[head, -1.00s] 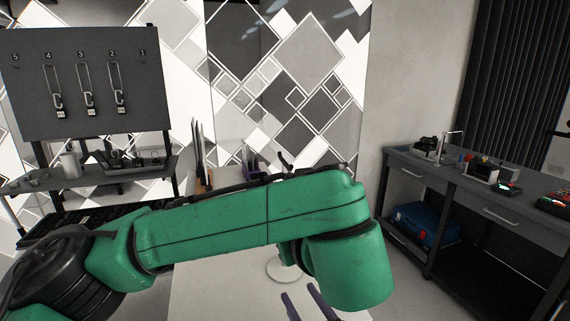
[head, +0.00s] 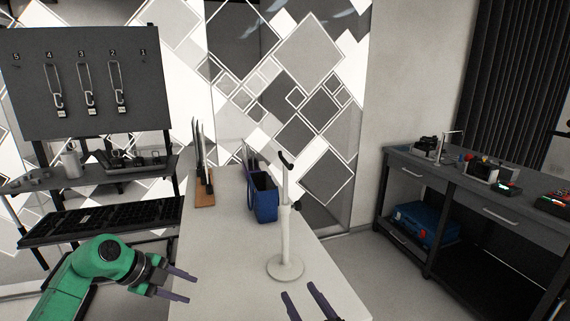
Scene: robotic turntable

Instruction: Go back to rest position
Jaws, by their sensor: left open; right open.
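My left gripper (head: 181,284) is at the lower left of the head view, at the end of the green arm. Its two dark fingers are apart, point to the right and hold nothing. It is by the left edge of the white table (head: 230,250). My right gripper (head: 305,302) shows only as two dark fingers at the bottom edge, apart and with nothing between them. The rest of the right arm is out of the frame.
A white stand (head: 286,225) with a round base is on the table, ahead of my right gripper. Behind it are a blue bin (head: 264,199) and a wooden rack (head: 204,190). A tool shelf (head: 100,172) stands left, a dark workbench (head: 480,190) right.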

